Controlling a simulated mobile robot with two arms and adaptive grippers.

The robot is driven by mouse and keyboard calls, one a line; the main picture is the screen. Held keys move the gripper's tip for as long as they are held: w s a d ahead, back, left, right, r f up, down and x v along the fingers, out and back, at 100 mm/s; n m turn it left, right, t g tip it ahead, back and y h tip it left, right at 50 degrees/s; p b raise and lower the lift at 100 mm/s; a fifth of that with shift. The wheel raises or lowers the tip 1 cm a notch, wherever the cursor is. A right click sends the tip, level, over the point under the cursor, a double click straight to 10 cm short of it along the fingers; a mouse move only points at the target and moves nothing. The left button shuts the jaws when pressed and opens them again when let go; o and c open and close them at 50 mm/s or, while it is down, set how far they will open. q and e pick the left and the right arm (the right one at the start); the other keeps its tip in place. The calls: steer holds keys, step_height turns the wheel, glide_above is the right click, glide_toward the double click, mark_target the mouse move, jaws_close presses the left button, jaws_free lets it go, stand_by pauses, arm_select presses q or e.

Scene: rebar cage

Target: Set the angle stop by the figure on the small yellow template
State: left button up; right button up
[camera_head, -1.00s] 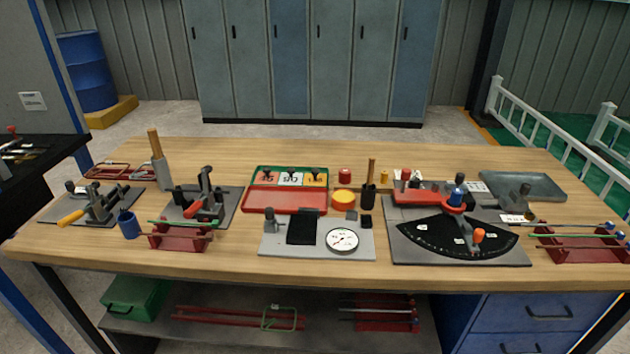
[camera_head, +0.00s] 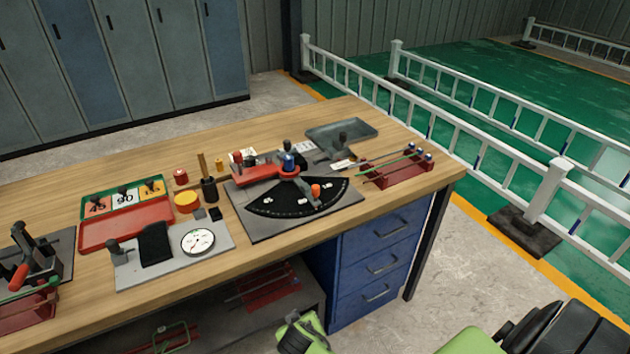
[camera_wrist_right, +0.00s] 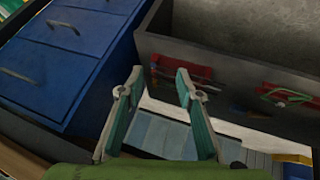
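The tray (camera_head: 128,231) lies open on the bench in the head view. Its green-edged part holds an orange, a white and a small yellow template (camera_head: 152,188), each with a black knob; the yellow one's figure is too small to read. My right gripper (camera_wrist_right: 156,80) is open and empty in the right wrist view, near the drawers and lower shelf. My left gripper is not identifiable.
A red rack of rods (camera_head: 397,170) is at the right end. Blue drawers (camera_head: 383,262) and a lower shelf are below.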

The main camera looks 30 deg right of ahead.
steer(key=w+d+r+m+t+h, duration=0.1)
steer(key=w+r, duration=0.1)
steer(key=r, duration=0.5)
steer(key=w+d+r+m+h, duration=0.1)
steer(key=w+r+m, duration=0.1)
steer(key=r, duration=0.5)
step_height(320, 180, up, 20)
steer(key=m+t+h+p, duration=0.2)
steer(key=m+h, duration=0.2)
steer(key=m, duration=0.2)
glide_above(315, 188)
steer(key=s+a, duration=0.8)
steer(key=a, duration=0.1)
steer(key=p+x, duration=0.2)
steer(key=x, duration=1)
steer(key=shift+d+r, duration=0.15)
steer(key=shift+p+x, duration=0.35)
steer(key=shift+x, duration=0.45)
steer(key=shift+s, duration=0.1)
jaws_close()
